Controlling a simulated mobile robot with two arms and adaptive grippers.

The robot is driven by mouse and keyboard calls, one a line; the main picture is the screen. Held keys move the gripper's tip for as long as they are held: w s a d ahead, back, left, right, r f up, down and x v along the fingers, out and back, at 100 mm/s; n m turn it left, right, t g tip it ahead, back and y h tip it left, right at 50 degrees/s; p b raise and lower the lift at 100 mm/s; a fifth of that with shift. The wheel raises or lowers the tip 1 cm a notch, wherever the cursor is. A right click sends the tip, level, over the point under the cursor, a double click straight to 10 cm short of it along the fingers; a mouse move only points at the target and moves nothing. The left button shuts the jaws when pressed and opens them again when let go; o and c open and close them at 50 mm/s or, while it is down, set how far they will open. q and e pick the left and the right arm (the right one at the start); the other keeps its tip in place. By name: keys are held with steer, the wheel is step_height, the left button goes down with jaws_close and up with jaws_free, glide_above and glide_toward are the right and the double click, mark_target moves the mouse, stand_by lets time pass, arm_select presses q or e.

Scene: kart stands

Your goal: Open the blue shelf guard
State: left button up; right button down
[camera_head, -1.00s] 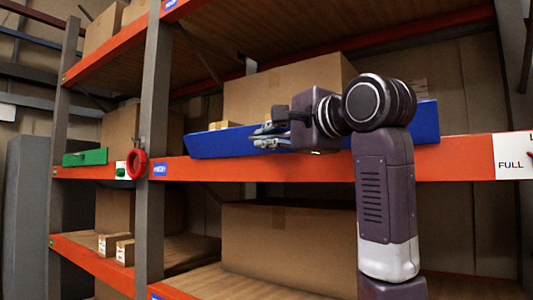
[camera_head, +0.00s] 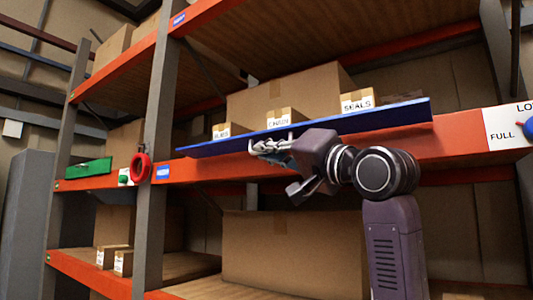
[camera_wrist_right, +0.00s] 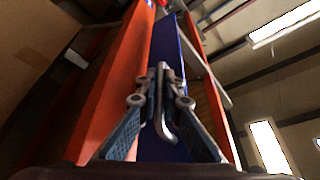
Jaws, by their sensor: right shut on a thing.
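The blue shelf guard (camera_head: 345,122) is a long panel along the front of the orange middle shelf beam. It is tilted outward and shows as a narrow slanting strip, with small labelled boxes visible above its edge. My right gripper (camera_head: 270,148) is at the guard's front, left of its middle, and is shut on its handle. In the right wrist view the fingers (camera_wrist_right: 163,100) close around the metal handle (camera_wrist_right: 166,125), with the blue panel (camera_wrist_right: 177,70) behind. My left gripper is out of view.
Boxes labelled SEALS (camera_head: 357,101) and others stand behind the guard, before a large carton (camera_head: 300,88). A green guard (camera_head: 88,168) and a red ring (camera_head: 140,168) are at left. A grey post (camera_head: 160,120) rises between bays. A blue knob (camera_head: 529,128) sits far right.

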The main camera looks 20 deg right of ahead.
steer(key=shift+w+d+f+n+y, duration=0.2)
steer(key=shift+f+n+y, duration=0.2)
steer(key=shift+n, duration=0.6)
steer(key=c, duration=2.4)
jaws_free()
steer(key=v, duration=1.2)
steer(key=shift+d+f, duration=0.1)
steer(key=shift+f, duration=0.05)
steer(key=shift+w, duration=0.1)
